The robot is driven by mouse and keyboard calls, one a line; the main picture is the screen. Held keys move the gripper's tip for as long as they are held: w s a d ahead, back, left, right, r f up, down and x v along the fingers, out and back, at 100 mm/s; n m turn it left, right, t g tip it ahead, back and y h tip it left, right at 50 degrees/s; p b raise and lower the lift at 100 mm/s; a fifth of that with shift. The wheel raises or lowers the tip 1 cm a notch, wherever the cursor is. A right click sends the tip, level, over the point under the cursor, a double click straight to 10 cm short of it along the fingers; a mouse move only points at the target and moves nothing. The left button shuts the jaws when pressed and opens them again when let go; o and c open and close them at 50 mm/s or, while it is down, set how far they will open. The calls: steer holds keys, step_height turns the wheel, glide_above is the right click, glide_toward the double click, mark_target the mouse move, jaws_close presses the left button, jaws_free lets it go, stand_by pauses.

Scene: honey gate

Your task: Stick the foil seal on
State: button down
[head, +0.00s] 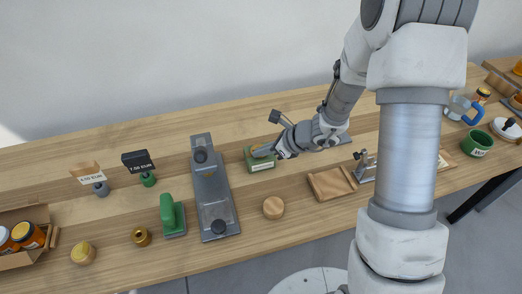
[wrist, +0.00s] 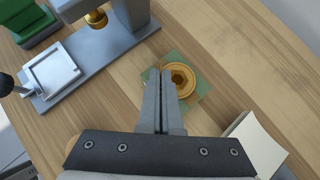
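A green box (head: 262,163) with a pale label stands behind the middle of the table. In the wrist view its green top (wrist: 197,105) carries a gold ring-shaped piece (wrist: 181,80), which looks like the foil seal. My gripper (head: 262,151) is over the box; in the wrist view its two fingers (wrist: 165,78) are close together, with their tips at the left edge of the gold piece. I see nothing clearly between them. Whether the tips touch the gold piece, I cannot tell. Honey jars with orange lids (head: 27,236) stand in a crate at the far left.
A grey press (head: 212,187) stands left of the box, with a green stamp-like tool (head: 172,214) beside it. A wooden disc (head: 273,207) lies in front, and a wooden tray (head: 331,184) to the right. Bare tabletop lies between them.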

steer(key=shift+f+b, duration=0.45)
steer(key=c, duration=1.5)
jaws_free()
steer(key=shift+c, duration=0.2)
steer(key=o, duration=0.5)
steer(key=shift+r, duration=0.1)
steer(key=p+v, duration=0.3)
steer(key=v, duration=1.4)
steer(key=shift+s+d+p, duration=0.15)
steer(key=shift+s+p, duration=0.05)
steer(key=shift+p, duration=0.1)
